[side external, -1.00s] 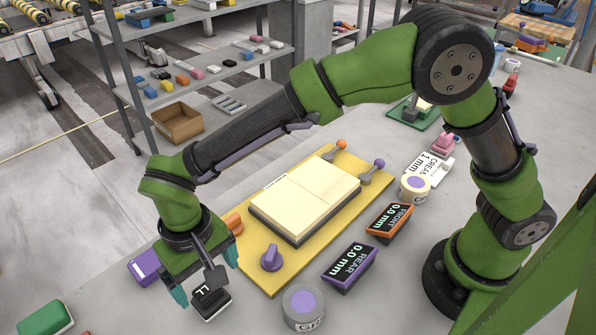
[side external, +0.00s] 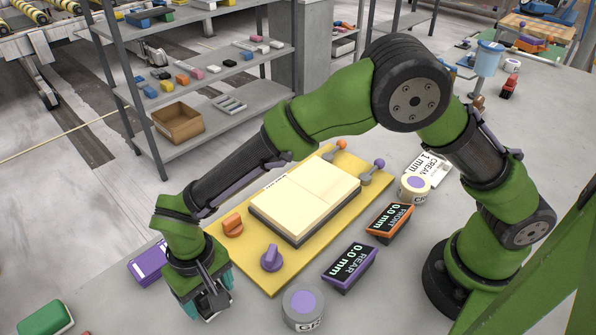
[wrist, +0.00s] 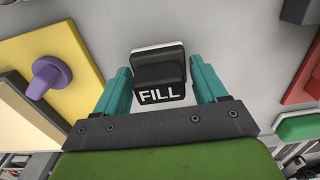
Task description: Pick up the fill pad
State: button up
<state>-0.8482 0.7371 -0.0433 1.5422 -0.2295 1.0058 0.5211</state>
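The fill pad is a black block with a white base and the word FILL on it. In the wrist view the fill pad (wrist: 158,72) lies on the grey slab between my gripper's teal fingers. My gripper (wrist: 160,66) is open, with one finger on each side of the pad and a narrow gap showing beside it. In the side external view my gripper (side external: 212,306) is low over the slab, pointing down. There the gripper mostly hides the pad.
A yellow board (side external: 275,280) with a cream block (side external: 305,200), an orange knob (side external: 232,225) and a purple knob (side external: 271,258) is beside the gripper. A purple-and-white pad (side external: 147,264), a green pad (side external: 45,318) and a round tin (side external: 303,308) are nearby.

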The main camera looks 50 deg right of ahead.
jog(key=c, duration=0.7)
jog(key=shift+r, duration=0.15)
notch_tip(320, 180, up, 10)
jog(key=shift+f, duration=0.1)
